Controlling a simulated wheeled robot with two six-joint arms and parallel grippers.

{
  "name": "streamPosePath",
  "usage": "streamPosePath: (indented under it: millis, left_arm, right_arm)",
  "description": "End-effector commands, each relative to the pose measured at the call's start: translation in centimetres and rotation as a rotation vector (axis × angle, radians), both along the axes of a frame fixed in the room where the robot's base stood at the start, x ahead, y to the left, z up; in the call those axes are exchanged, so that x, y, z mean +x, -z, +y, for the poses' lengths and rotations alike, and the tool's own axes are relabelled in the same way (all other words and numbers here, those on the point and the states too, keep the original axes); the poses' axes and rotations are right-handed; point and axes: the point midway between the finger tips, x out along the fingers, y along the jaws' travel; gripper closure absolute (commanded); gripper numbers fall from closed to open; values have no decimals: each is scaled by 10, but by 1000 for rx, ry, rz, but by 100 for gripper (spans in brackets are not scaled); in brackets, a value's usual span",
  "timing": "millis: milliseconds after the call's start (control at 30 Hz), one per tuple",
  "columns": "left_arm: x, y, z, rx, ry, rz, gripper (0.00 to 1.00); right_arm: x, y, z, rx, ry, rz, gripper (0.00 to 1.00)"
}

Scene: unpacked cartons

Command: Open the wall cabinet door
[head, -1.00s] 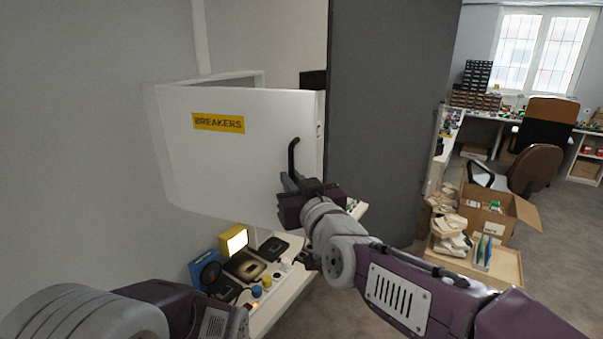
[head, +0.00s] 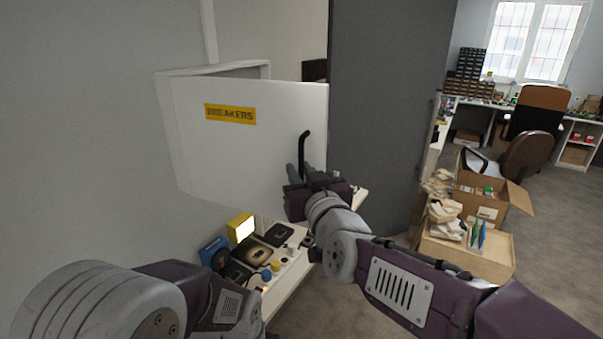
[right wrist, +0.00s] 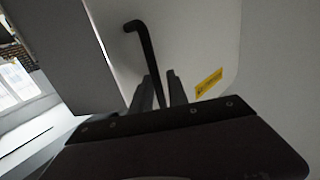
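The white wall cabinet (head: 165,95) is at the left in the head view. Its door (head: 245,165), with a yellow BREAKERS label (head: 230,114), stands ajar; its right edge is out from the frame. The black bent handle (head: 304,150) is near the door's right edge. My right gripper (head: 302,172) is at the handle's lower part. In the right wrist view, the fingers (right wrist: 160,88) stand close on either side of the handle (right wrist: 142,48) and look shut on it; exact contact is hard to see. My left arm is at bottom left; its gripper is not visible.
A dark grey panel (head: 385,110) stands right of the door. Below the door is a bench (head: 285,280) with a lit yellow screen (head: 241,228) and small devices. Cartons (head: 490,210) and a chair (head: 530,155) are at the right, with open floor around them.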

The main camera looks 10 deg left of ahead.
Motion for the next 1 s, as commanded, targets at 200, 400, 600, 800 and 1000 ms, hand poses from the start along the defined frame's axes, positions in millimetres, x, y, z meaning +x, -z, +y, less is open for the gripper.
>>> streamPosePath:
  millis: [200,400,600,800,1000]
  left_arm:
    - [0,0,0,0,0,0,64]
    - [0,4,0,0,0,0,64]
    - [0,9,0,0,0,0,64]
    - [0,9,0,0,0,0,64]
    - [0,9,0,0,0,0,64]
  right_arm:
    - [0,1,0,-1,1,3,80]
    - [-9,2,-5,-1,-1,3,80]
    - [-39,2,-23,1,-1,2,80]
    - [-69,1,-39,0,-2,1,80]
    - [-79,1,-45,-1,-1,2,80]
